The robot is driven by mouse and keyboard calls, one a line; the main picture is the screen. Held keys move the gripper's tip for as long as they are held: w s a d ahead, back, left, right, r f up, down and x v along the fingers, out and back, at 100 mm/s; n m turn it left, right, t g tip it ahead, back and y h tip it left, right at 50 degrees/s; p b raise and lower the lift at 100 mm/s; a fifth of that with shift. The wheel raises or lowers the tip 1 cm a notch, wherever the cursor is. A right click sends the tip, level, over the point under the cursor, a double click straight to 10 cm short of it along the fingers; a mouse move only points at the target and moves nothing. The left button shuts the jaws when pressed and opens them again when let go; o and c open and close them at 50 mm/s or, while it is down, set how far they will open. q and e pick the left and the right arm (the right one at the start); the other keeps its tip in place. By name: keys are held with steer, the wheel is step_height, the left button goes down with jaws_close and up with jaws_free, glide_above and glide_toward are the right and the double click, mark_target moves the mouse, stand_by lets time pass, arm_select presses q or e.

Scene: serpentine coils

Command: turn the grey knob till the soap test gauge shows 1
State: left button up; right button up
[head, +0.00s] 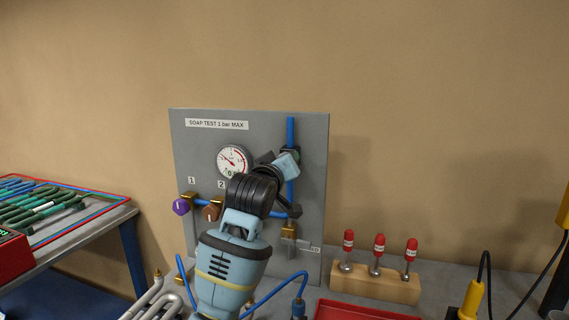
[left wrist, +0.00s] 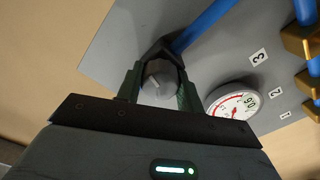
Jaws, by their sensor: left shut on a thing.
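The soap test gauge (head: 234,160) is a round white dial with red marks on the grey panel (head: 312,140); it also shows tilted in the left wrist view (left wrist: 236,104). Its needle is too small to read surely. The grey knob (left wrist: 157,78) sits at the end of a blue pipe, with a light line across its face. My left gripper (left wrist: 160,92) is shut on it, one dark green finger on each side. In the head view my left gripper (head: 290,156) is at the panel, right of the gauge, and hides the knob. My right gripper is not in view.
A purple knob (head: 180,207) and a brown knob (head: 211,214) sit lower left on the panel. A wooden block (head: 375,284) with red-handled tools and a red tray (head: 360,312) are at the right.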

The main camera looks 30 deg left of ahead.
arm_select(q)
steer(key=shift+f+m, duration=0.1)
steer(key=shift+m, duration=0.7)
steer(key=m, duration=0.3)
steer(key=m, duration=0.3)
steer(key=o, duration=1.2)
steer(key=shift+o, duration=0.2)
steer(key=v, duration=0.7)
steer(key=shift+s, duration=0.4)
